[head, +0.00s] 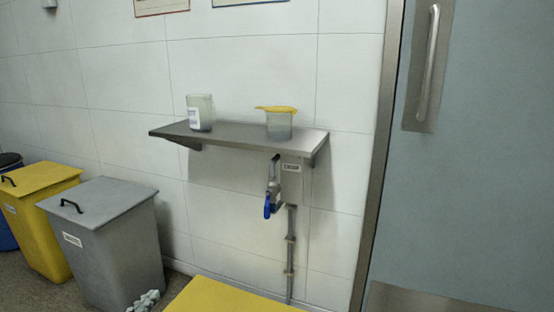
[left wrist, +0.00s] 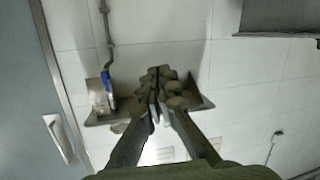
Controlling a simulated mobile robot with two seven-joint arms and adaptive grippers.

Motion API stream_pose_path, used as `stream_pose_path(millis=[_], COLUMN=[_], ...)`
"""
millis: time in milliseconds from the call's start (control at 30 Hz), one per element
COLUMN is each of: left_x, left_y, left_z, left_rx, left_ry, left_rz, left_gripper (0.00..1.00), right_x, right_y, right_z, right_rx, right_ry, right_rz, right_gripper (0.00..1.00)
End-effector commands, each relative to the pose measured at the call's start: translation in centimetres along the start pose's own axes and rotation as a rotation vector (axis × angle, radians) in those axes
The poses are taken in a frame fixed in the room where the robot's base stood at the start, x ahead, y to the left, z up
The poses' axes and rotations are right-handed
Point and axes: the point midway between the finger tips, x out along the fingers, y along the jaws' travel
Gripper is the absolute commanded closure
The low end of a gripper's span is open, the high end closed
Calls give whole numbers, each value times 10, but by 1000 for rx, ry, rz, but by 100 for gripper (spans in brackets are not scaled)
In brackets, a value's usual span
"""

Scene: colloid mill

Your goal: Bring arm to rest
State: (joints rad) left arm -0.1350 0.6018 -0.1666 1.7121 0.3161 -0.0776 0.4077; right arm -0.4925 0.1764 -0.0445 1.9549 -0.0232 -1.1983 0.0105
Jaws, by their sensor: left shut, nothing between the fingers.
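My left gripper (head: 145,301) shows only as its fingertips at the bottom edge of the head view, in front of the grey bin. In the left wrist view its fingers (left wrist: 155,96) are together with nothing between them, and they cover part of the wall shelf. My right gripper is in neither view.
A steel wall shelf (head: 230,134) holds a labelled clear jar (head: 200,113) and a yellow-topped beaker (head: 279,124). A blue-handled valve (head: 268,205) hangs below it. A yellow bin (head: 40,180), a grey bin (head: 100,205), a yellow flat top (head: 225,297) and a door (head: 470,160) surround it.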

Motion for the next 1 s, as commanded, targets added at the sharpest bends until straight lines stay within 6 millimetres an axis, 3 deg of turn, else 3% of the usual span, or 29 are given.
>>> stream_pose_path(millis=[167, 300, 400, 600, 800, 1000], left_x=[-34, -80, -118, -188, -252, -244], left_y=[-20, -45, -63, -90, -110, -49], left_z=[68, 122, 150, 182, 195, 232], left_rx=[155, 303, 399, 539, 640, 457], left_ry=[-258, -504, -669, -933, -1156, -1140], left_rz=[-96, -181, -235, -315, -378, -330], left_gripper=[100, 100, 100, 100, 100, 100], right_x=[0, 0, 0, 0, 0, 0], right_y=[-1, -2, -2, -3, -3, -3], right_z=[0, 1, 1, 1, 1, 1], right_rx=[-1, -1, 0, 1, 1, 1], right_ry=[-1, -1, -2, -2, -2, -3], right_rz=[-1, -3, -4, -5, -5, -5], right_gripper=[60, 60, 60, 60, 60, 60])
